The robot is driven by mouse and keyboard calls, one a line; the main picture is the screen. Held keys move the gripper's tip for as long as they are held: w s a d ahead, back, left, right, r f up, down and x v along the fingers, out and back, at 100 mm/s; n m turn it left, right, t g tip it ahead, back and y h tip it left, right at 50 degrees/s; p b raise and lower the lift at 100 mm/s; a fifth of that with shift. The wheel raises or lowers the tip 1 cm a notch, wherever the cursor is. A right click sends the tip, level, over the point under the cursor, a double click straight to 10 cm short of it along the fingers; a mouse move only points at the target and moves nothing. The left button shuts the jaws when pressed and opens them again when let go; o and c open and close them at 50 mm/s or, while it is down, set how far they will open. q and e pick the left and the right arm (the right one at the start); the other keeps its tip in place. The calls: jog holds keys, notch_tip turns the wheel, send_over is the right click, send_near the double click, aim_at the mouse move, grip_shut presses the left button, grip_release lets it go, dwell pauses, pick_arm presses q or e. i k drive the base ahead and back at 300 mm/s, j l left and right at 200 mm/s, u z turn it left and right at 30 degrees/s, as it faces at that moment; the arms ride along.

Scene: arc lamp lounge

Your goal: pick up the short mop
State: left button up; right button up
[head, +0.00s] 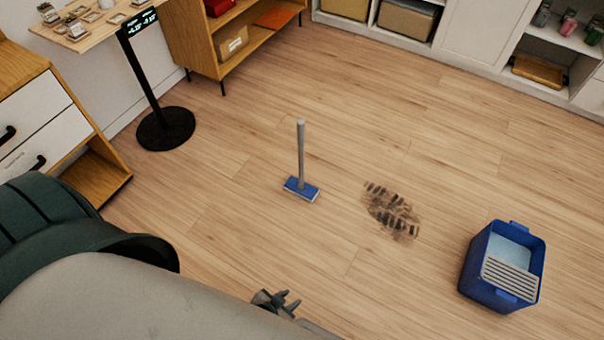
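The short mop (301,160) stands upright on the wooden floor near the middle of the head view. It has a grey handle and a flat blue head that rests on the floor. My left gripper (283,300) shows at the bottom of the view, beyond my large arm link. Its dark fingers are apart with nothing between them. It appears clear of the mop, nearer to me. My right gripper is not in view.
A dark dirty patch (391,211) lies right of the mop. A blue bucket (487,287) with a grey wringer stands farther right. A round-based black stand (165,129) and a drawer cabinet (42,118) are at left. Shelves line the back. Floor around the mop is clear.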

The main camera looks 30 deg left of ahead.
aim_at(296, 186)
jog(key=l+z, duration=0.15)
jog(key=z, duration=0.95)
jog(key=u, duration=2.05)
jog(key=i+l, duration=0.4)
jog(key=i+l+u, duration=0.15)
jog(key=i+l, duration=0.25)
jog(key=l, duration=0.15)
jog(key=i+l, duration=0.35)
jog(key=l, duration=0.2)
jog(key=j+u, duration=0.05)
